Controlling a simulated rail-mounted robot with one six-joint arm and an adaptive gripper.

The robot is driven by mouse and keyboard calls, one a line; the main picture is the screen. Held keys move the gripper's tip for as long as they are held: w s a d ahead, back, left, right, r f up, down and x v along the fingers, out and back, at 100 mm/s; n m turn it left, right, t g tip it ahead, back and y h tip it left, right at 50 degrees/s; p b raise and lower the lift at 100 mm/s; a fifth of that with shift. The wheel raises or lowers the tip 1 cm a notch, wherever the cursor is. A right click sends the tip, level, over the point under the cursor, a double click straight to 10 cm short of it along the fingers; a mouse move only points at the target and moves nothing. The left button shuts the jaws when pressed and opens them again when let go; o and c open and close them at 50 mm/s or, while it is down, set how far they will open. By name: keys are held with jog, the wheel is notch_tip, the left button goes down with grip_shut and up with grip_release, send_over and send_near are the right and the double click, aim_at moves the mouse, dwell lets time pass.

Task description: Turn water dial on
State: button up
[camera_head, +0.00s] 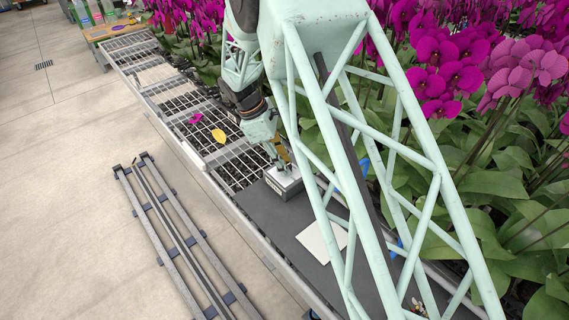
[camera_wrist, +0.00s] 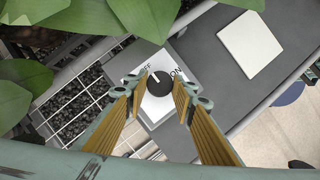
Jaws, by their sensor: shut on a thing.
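The water dial (camera_wrist: 158,84) is a round black knob with a white mark on a pale plate, seen in the wrist view. The plate has OFF at its upper left and ON at its upper right. The mark points up and left, toward the OFF side. My gripper (camera_wrist: 159,88) has its two fingers on either side of the knob, shut on it. In the head view, the grey dial box (camera_head: 286,184) sits on the bench below my gripper (camera_head: 281,160), and the knob cannot be made out there.
A white square sheet (camera_head: 322,241) lies on the dark bench top (camera_head: 277,223), next to the box. Wire mesh benching with a yellow leaf (camera_head: 219,136) and a magenta petal (camera_head: 195,118) extends beyond. Orchids (camera_head: 450,65) crowd the right. Floor rails (camera_head: 180,245) run along the left.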

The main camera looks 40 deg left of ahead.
jog(key=shift+m, duration=0.3)
jog(key=shift+c, duration=0.2)
jog(key=m+g+p, duration=0.1)
jog(key=m+p, duration=0.1)
jog(key=m, duration=0.1)
jog(key=shift+w, duration=0.15)
jog(key=m+g+p, duration=0.1)
jog(key=m+g, duration=0.1)
jog(key=m, duration=0.2)
jog(key=shift+w+m, duration=0.15)
jog(key=shift+m, duration=0.15)
jog(key=m+g, duration=0.1)
jog(key=m, duration=0.1)
jog(key=m+g+p, duration=0.1)
jog(key=m, duration=0.2)
jog(key=shift+w, duration=0.15)
jog(key=m, duration=0.2)
jog(key=m+g+y, duration=0.1)
jog(key=m, duration=0.1)
jog(key=shift+d+m+y, duration=0.1)
jog(key=shift+m+y, duration=0.2)
jog(key=o, duration=0.8)
jog(key=shift+o, duration=0.2)
jog(key=shift+r, duration=0.1)
